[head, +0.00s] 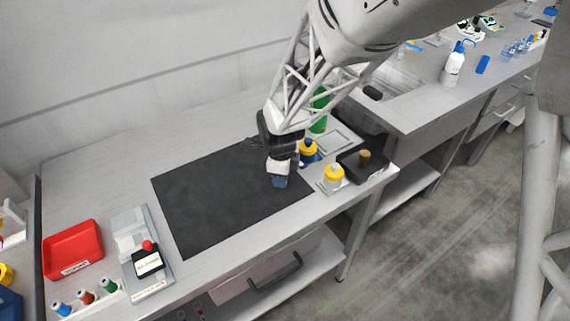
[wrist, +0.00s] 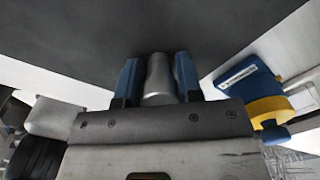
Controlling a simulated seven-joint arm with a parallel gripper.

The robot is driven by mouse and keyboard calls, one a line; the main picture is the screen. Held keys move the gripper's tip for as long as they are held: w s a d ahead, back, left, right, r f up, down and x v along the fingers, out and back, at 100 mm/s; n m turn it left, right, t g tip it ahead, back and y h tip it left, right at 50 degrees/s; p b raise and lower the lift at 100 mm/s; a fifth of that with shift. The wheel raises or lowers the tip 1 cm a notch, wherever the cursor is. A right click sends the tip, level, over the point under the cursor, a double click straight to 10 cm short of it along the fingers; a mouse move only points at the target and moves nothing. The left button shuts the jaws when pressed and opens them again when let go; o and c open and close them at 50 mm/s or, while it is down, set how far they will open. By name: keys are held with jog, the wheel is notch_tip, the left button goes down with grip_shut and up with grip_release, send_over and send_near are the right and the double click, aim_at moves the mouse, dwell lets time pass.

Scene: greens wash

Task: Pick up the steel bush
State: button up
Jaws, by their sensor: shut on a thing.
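The steel bush (wrist: 159,76) is a grey metal cylinder, seen in the wrist view between the two blue fingers. My gripper (wrist: 157,82) is shut on it, with one finger against each side. In the head view my gripper (head: 279,181) is over the right part of the black mat (head: 215,200). The bush is hidden there by the gripper. I cannot tell whether the bush touches the mat or is held above it.
A red tray (head: 72,249) sits at the left. The mat's left part is clear.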

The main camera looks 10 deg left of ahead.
jog(key=shift+r, duration=0.1)
jog(key=shift+r, duration=0.8)
jog(key=shift+s+d+r, duration=0.1)
jog(key=shift+r, duration=0.85)
jog(key=s+d, duration=0.2)
jog(key=s, duration=0.2)
jog(key=s+d+r, duration=0.1)
jog(key=s+d, duration=0.2)
jog(key=s, duration=0.2)
jog(key=s+d, duration=0.3)
jog(key=s, duration=0.1)
jog(key=shift+s+r, duration=0.15)
jog(key=shift+s, duration=0.1)
jog(key=w+a+r, duration=0.1)
jog(key=w+a, duration=0.2)
jog(key=w, duration=0.7)
jog(key=w+a+r, duration=0.1)
jog(key=w+a, duration=0.3)
jog(key=w, duration=0.7)
jog(key=w+a+r, duration=0.1)
jog(key=w+a, duration=0.2)
jog(key=w, duration=0.8)
jog(key=shift+w+a+r, duration=0.25)
jog(key=shift+a+r, duration=0.1)
